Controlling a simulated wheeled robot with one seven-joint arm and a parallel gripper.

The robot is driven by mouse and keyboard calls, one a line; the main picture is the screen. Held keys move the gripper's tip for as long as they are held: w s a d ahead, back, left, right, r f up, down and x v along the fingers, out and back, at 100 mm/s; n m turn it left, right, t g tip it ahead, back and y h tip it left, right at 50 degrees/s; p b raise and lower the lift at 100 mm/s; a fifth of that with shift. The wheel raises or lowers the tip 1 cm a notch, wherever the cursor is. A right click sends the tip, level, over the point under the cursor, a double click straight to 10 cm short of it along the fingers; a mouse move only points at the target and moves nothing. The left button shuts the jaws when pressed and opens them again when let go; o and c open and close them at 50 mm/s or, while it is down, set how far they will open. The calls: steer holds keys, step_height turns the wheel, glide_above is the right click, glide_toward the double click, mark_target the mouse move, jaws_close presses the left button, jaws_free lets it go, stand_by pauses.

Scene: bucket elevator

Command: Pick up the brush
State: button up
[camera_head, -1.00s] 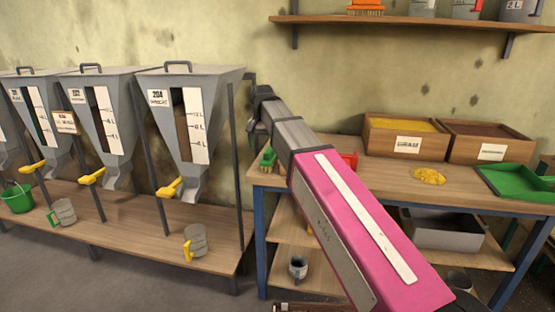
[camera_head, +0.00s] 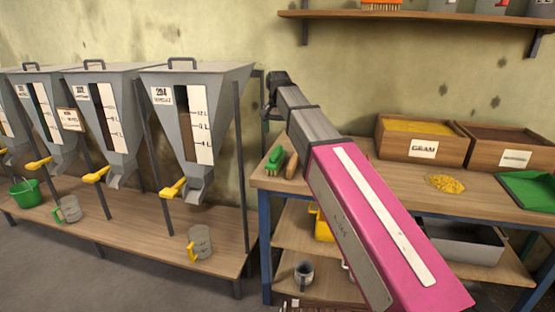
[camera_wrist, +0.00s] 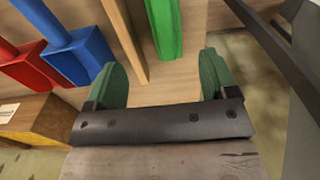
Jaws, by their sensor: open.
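A green brush (camera_head: 275,158) lies at the left end of the wooden workbench (camera_head: 365,174). In the wrist view, a long green piece, likely part of this brush (camera_wrist: 165,27), lies ahead of and between my fingers. My gripper (camera_wrist: 163,78) is open and empty, with its two green fingers apart. The green piece is beyond the fingertips, and I see no contact. In the head view my gripper cannot be made out; my pink and grey arm crosses the bench. Another brush, orange with bristles (camera_head: 382,4), is on the wall shelf, cut by the picture's top edge.
A wooden tool (camera_wrist: 124,40) lies close beside the green piece. A blue scoop (camera_wrist: 80,55) and a red scoop (camera_wrist: 28,66) lie farther left. Boxes of yellow (camera_head: 420,138) and brown (camera_head: 508,147) grain stand at the bench's back. Hoppers (camera_head: 192,125) stand left.

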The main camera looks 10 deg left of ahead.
mark_target(276, 150)
step_height(276, 150, down, 5)
steer(key=shift+a+f, duration=0.15)
steer(key=shift+f, duration=1.3)
steer(key=shift+a+f, duration=0.15)
steer(key=shift+f, duration=1.25)
steer(key=c, duration=0.9)
